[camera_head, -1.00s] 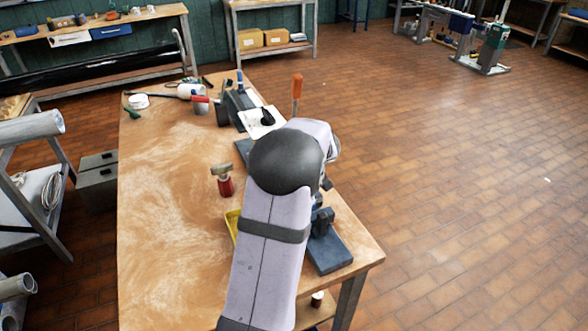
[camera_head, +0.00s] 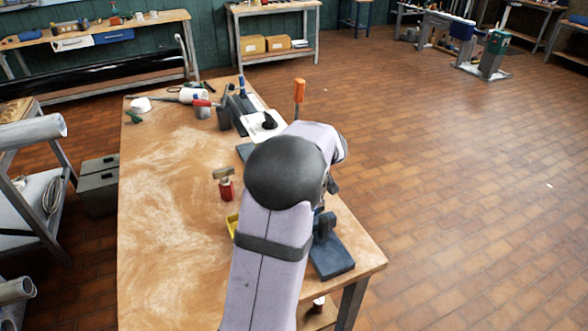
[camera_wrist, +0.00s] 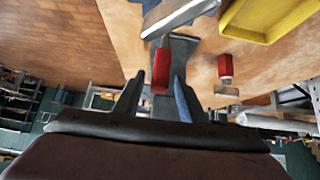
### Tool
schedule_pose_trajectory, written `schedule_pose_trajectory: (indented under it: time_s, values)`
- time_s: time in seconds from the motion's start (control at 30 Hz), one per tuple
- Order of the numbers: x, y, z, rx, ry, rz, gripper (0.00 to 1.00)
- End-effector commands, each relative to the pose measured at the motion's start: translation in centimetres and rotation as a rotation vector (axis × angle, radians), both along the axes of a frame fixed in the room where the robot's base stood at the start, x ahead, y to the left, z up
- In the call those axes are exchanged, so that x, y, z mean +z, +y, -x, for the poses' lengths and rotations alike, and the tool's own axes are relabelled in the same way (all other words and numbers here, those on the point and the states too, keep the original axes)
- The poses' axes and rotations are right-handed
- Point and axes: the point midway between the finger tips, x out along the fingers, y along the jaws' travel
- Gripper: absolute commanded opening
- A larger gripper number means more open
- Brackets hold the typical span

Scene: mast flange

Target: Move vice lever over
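A lever with a red grip (camera_wrist: 161,72) shows in the wrist view, joined to grey metal parts at the top. My gripper (camera_wrist: 156,88) has its two dark fingers apart, with the red grip seen in the gap between them, nearer the left finger. I cannot tell whether either finger touches it. In the head view my own arm hides the gripper and this lever. A dark blue vice-like device (camera_head: 330,250) stands at the bench's right edge, partly behind my arm. An upright orange handle (camera_head: 299,88) rises beyond the arm; its foot is hidden.
A red item with a pale top (camera_head: 226,188) stands on the wooden bench (camera_head: 165,210), left of my arm; it also shows in the wrist view (camera_wrist: 225,66). A yellow tray (camera_wrist: 268,18) lies near it. Dark devices (camera_head: 235,112) stand at the far end. The bench's left-middle is clear.

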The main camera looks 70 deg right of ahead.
Motion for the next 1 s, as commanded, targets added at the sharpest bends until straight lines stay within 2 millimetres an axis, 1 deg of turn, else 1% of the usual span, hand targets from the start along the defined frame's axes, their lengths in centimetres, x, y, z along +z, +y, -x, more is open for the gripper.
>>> schedule_pose_trajectory:
  time_s: [0.23,0.4,0.9,1.0]
  values:
    - [2.2,1.6,1.6,-0.001,0.000,0.004,0.38]
    - [3.1,2.2,2.2,0.000,0.000,0.002,0.38]
    - [3.3,2.4,2.3,0.001,0.001,0.000,0.38]
    - [3.7,2.5,2.3,-0.002,-0.003,-0.004,0.38]
